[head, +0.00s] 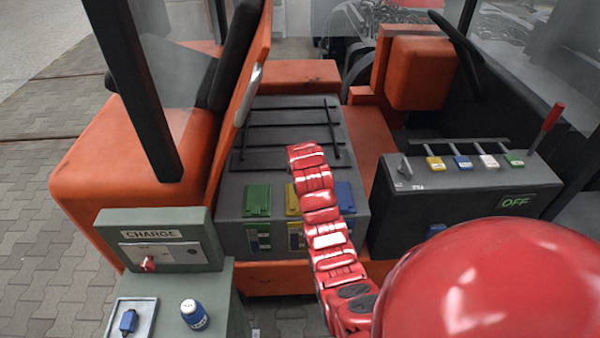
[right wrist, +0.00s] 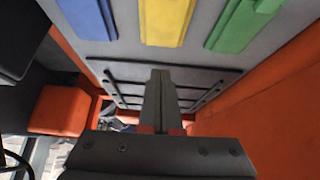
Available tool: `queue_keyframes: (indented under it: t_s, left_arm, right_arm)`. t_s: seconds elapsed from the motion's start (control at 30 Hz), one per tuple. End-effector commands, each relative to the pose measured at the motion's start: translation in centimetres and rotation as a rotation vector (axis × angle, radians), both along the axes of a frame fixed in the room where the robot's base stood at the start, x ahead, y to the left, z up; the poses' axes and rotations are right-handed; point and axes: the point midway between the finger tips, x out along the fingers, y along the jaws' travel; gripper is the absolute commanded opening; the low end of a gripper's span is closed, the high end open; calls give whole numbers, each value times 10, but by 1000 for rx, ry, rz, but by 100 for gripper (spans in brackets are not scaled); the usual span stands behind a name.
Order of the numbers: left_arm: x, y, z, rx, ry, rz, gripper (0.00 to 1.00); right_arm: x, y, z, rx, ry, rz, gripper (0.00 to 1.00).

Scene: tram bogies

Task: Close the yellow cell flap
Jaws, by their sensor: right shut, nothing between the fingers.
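The yellow cell flap (head: 292,200) is on the grey battery box (head: 235,235), between a green flap (head: 257,200) and a blue flap (head: 345,196). My red right arm crosses in front and covers part of the yellow flap, so I cannot tell its angle in the head view. In the right wrist view the yellow flap (right wrist: 167,20) shows at the top, between the blue and green ones. My right gripper (right wrist: 161,75) is shut and empty, apart from the flap, over the dark rack on the box. My left gripper is not in view.
A charge panel (head: 160,240) with a red knob stands left of the box. Below it are a tray (head: 115,325) with a blue plug and a blue-white bottle (head: 194,314). A dark console (head: 450,205) with coloured switches and a red lever (head: 550,120) stands right.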

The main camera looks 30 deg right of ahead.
Motion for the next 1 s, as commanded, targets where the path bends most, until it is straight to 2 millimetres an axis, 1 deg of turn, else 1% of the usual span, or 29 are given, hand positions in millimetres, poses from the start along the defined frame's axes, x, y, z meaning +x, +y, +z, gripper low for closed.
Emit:
queue_keyframes:
  t_s: [0.03,0.17,0.2,0.27,0.3,0.37,0.4,0.6,0.8,1.0]
  left_arm:
    - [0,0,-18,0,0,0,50]
    - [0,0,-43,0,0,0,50]
    - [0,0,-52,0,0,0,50]
    - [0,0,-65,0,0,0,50]
    - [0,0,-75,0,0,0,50]
    - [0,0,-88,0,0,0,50]
    - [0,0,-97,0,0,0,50]
    - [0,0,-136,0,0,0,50]
    - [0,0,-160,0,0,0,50]
    - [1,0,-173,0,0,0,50]
  right_arm:
    - [-6,4,-18,-22,-32,1,0]
    - [-17,11,-31,-83,-137,3,0]
    - [-21,14,-38,-101,-164,2,0]
    - [-27,17,-45,-132,-214,3,0]
    - [-30,20,-52,-149,-244,4,0]
    - [-35,22,-58,-180,-295,3,0]
    - [-38,24,-65,-198,-321,3,0]
    - [-49,31,-86,-281,-460,2,0]
    - [-54,34,-100,-336,-551,2,0]
    - [-57,35,-108,-334,-547,0,0]
